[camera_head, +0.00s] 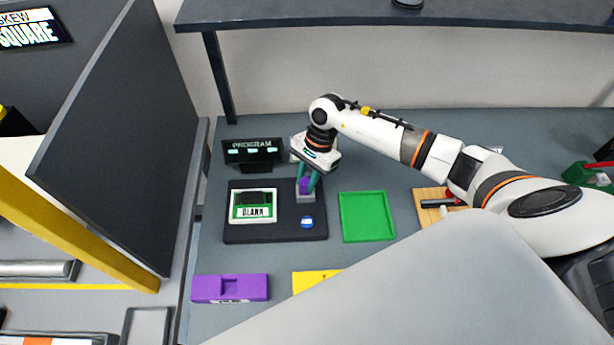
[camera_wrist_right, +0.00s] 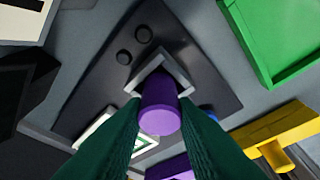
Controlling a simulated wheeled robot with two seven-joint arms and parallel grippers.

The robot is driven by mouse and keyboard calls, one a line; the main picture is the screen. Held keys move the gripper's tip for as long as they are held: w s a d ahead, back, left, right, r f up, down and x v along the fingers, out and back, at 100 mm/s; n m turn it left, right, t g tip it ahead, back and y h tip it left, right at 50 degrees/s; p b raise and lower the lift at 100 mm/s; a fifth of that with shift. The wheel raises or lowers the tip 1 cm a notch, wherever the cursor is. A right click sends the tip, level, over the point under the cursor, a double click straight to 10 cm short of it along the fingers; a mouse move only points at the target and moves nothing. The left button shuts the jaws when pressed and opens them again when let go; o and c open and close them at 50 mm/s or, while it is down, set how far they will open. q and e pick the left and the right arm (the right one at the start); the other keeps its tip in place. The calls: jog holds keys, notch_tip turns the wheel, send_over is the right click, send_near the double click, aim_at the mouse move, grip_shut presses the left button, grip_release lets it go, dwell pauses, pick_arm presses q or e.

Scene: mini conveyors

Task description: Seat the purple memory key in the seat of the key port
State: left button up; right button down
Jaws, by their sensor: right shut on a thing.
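The purple memory key (camera_head: 304,186) is between the green fingers of my right gripper (camera_head: 309,184), which is shut on it. In the right wrist view the key (camera_wrist_right: 160,106) stands between the fingertips, directly over or in the square grey seat (camera_wrist_right: 182,72) of the key port. The port seat (camera_head: 306,198) is on the dark base plate (camera_head: 262,233), right of the BLANK display. I cannot tell how deep the key sits, because the fingers and key hide the seat's inside. My left gripper is not in view.
A BLANK display (camera_head: 253,207) and a blue button (camera_head: 307,222) are on the plate. A PROGRAM sign (camera_head: 252,150) stands behind. A green tray (camera_head: 367,217) is to the right. A purple block (camera_head: 230,288) and a yellow one (camera_head: 314,279) lie in front.

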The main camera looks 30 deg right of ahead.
jog(key=c, duration=1.2)
grip_release()
jog(key=shift+o, duration=0.2)
jog(key=shift+r, duration=0.1)
jog(key=b+v, duration=0.3)
jog(key=v, duration=0.9)
jog(key=shift+b, duration=0.4)
